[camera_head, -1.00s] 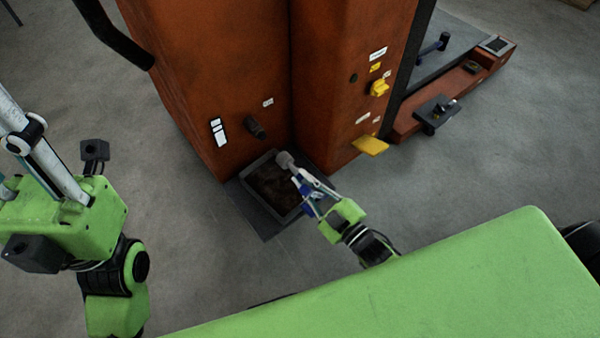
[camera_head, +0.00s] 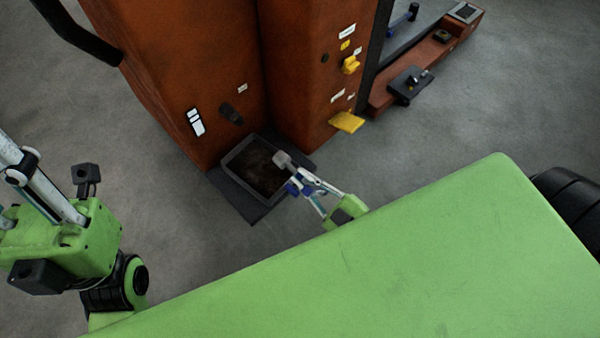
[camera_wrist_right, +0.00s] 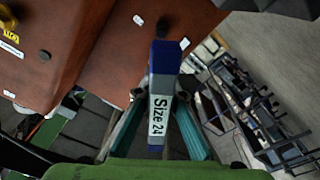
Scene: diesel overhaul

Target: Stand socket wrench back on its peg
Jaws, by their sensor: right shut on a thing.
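The socket wrench has a grey head (camera_head: 281,159) and a blue part. My right gripper (camera_head: 301,188) is shut on the wrench. In the head view the wrench head appears over a dark tray at the foot of the orange machine; its height above the tray is unclear. My left gripper (camera_head: 40,185) is at the left edge, away from the wrench, with its fingertips not clearly shown. I cannot make out which part is the wrench's peg.
The orange machine (camera_head: 185,70) fills the top centre, with a yellow knob (camera_head: 351,65) and a yellow ledge (camera_head: 347,122). The dark tray (camera_head: 229,158) lies at its base. An orange beam (camera_head: 425,62) with a black plate (camera_head: 408,88) stands at upper right. Grey floor is open at right.

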